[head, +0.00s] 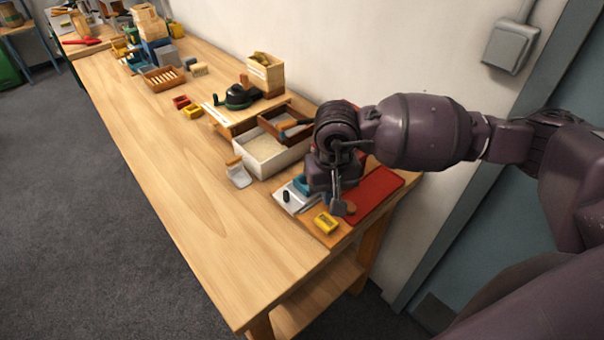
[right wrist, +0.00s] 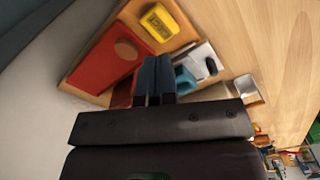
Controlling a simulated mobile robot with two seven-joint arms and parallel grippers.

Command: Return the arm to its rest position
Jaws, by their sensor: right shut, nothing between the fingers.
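My right gripper (head: 339,204) hangs over the near right end of the wooden workbench (head: 190,170). It is shut and empty. In the right wrist view its two dark fingers (right wrist: 154,82) lie side by side, with nothing held. Below it is a wooden board with a red panel (head: 378,192), which also shows in the right wrist view (right wrist: 100,72). My right arm comes in from the right edge of the head view and hides part of the board. My left gripper is in neither view.
A yellow box (head: 326,222) and a white device (head: 290,199) sit on the board close to the gripper. A metal scoop (head: 240,177) and a white bin (head: 265,160) stand left of it. The wall and a grey wall box (head: 511,46) are behind. The bench's front strip is clear.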

